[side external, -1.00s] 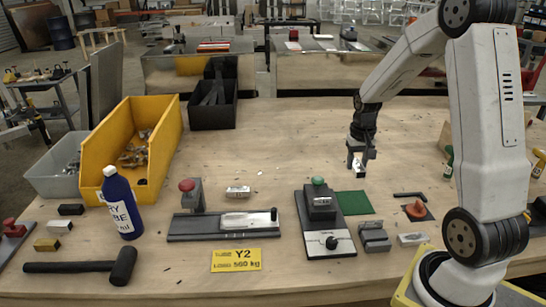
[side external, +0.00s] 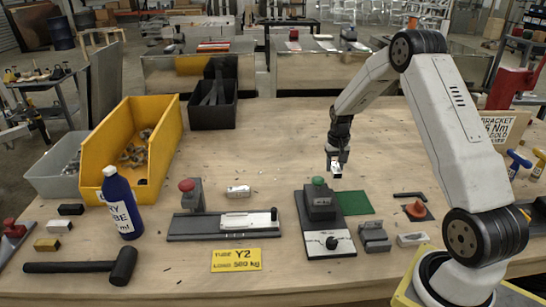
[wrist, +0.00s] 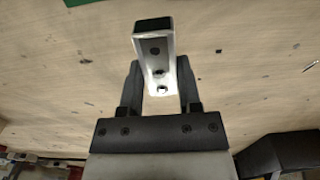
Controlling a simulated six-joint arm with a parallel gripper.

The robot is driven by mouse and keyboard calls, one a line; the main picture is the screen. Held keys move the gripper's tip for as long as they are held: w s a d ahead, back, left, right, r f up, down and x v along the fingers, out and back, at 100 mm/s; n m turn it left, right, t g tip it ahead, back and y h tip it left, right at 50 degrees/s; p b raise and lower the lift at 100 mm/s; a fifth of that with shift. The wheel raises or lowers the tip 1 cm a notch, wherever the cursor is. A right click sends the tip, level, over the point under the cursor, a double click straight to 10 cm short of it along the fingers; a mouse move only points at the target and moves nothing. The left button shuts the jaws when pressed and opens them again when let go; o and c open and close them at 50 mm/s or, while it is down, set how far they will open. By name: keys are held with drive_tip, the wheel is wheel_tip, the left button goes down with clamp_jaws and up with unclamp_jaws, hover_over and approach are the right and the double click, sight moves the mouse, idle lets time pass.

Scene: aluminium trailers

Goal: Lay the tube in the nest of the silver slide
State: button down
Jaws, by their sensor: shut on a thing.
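My gripper (side external: 337,166) is shut on a silver tube (side external: 336,179), held above the table behind the green-knobbed fixture. In the wrist view the tube (wrist: 158,68) is a short box section with holes in one face and a dark end, and it sticks out beyond the fingers of my gripper (wrist: 158,88). A silver slide (side external: 248,220) with a black handle lies on a long dark base with a red-knobbed post, at the middle left. Its nest is too small to make out. The tube is apart from it, to its right and farther back.
A green-knobbed fixture (side external: 318,205) with a pale front plate stands right of the slide, beside a green mat (side external: 355,203). Another silver piece (side external: 238,191) lies behind the slide. A blue bottle (side external: 122,205), yellow bin (side external: 105,160) and mallet (side external: 85,267) are left.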

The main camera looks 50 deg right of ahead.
sight(331, 181)
drive_tip(key=shift+w+d+f, duration=0.15)
drive_tip(key=shift+w+f, duration=0.05)
drive_tip(key=shift+f, duration=0.05)
drive_tip(key=shift+w+d+f, duration=0.1)
drive_tip(key=shift+w+f, duration=0.15)
drive_tip(key=shift+f, duration=1.6)
drive_tip(key=shift+f, duration=0.15)
drive_tip(key=shift+c, duration=1.4)
unclamp_jaws()
drive_tip(key=shift+r, duration=0.2)
wheel_tip(331, 181, up, 12)
drive_tip(key=shift+f, duration=0.1)
